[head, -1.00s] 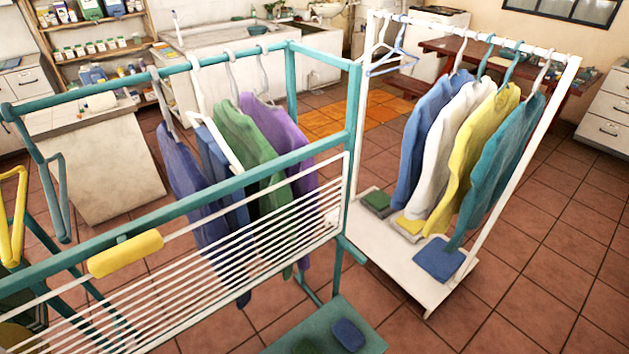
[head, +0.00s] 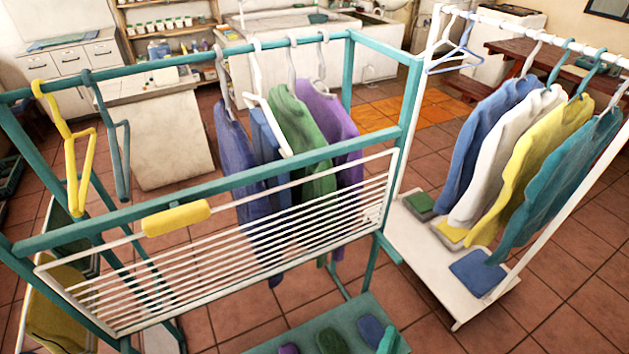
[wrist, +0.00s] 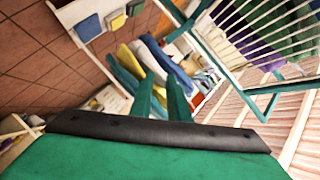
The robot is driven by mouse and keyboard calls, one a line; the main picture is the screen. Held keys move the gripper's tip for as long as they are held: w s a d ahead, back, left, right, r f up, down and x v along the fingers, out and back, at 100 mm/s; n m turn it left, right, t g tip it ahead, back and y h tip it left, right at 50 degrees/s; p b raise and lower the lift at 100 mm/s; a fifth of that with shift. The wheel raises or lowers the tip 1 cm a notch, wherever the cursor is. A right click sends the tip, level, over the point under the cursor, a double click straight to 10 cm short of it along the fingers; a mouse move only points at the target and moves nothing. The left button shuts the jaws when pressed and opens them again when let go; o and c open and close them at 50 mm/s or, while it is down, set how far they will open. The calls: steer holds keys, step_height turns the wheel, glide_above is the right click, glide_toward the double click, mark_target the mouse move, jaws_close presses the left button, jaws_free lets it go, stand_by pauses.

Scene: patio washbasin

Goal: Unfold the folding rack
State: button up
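The folding rack is a white slatted panel (head: 240,258) with a yellow grip (head: 176,218) on its top edge. It hangs tilted down along the front of a teal frame (head: 225,184), below the frame's upper bar. In the wrist view its white slats (wrist: 262,22) show at the top right. My gripper (wrist: 165,82) has two teal fingers, with a narrow gap between them and nothing seen held. It is apart from the panel and its grip. In the head view I cannot clearly make out my gripper.
Shirts hang inside the teal frame, with a yellow hanger (head: 75,155) at left. A teal lower shelf (head: 290,335) holds coloured pads. A white clothes rack (head: 425,245) with several shirts stands close on the right. Tiled floor (head: 550,285) is open at the lower right.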

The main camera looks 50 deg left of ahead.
steer(key=w+a+r+g+y, duration=0.1)
steer(key=w+a+r+y, duration=0.2)
steer(key=w+a+r, duration=0.4)
steer(key=n+g+y, duration=0.3)
steer(key=g+y, duration=0.4)
steer(key=g, duration=0.2)
glide_toward(322, 175)
steer(key=r+x, duration=0.1)
steer(key=x, duration=0.2)
steer(key=shift+w+a+f, duration=0.2)
steer(key=shift+a+f, duration=0.45)
steer(key=shift+a, duration=0.15)
steer(key=x, duration=0.9)
steer(key=shift+w+a, duration=0.2)
steer(key=shift+a, duration=0.1)
steer(key=shift+f, duration=0.1)
jaws_close()
